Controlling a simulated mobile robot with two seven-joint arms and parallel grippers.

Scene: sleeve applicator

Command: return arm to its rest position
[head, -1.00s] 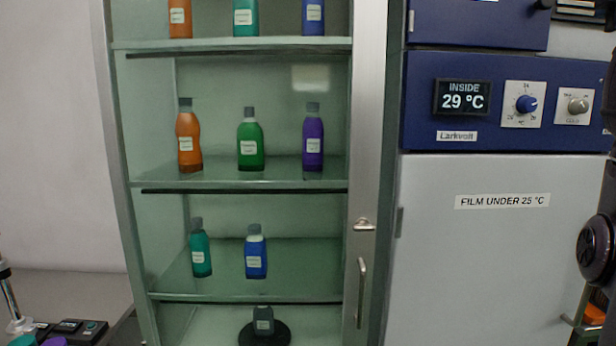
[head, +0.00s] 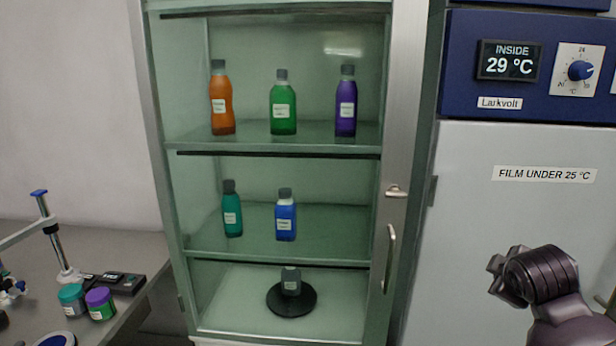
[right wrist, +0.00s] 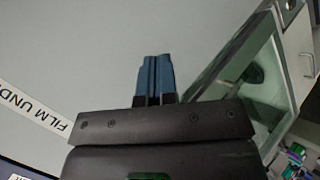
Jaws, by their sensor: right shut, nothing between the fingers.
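My right gripper (right wrist: 154,78) shows in the right wrist view, its two blue fingers together with nothing between them. It is in front of the pale grey door of the film cabinet (right wrist: 60,60), apart from the glass cabinet (right wrist: 225,80) at the right of that view. In the head view, a dark link of my right arm (head: 540,275) stands at the lower right, in front of the film cabinet door (head: 480,230). The right gripper cannot be made out there. My left gripper is in neither view.
The glass cabinet (head: 405,100) holds several bottles on its shelves and a small bottle on a black disc (head: 292,305) at the bottom. A grey bench (head: 30,245) at left carries a stand, a teal jar (head: 71,298) and a purple-lidded jar (head: 99,304).

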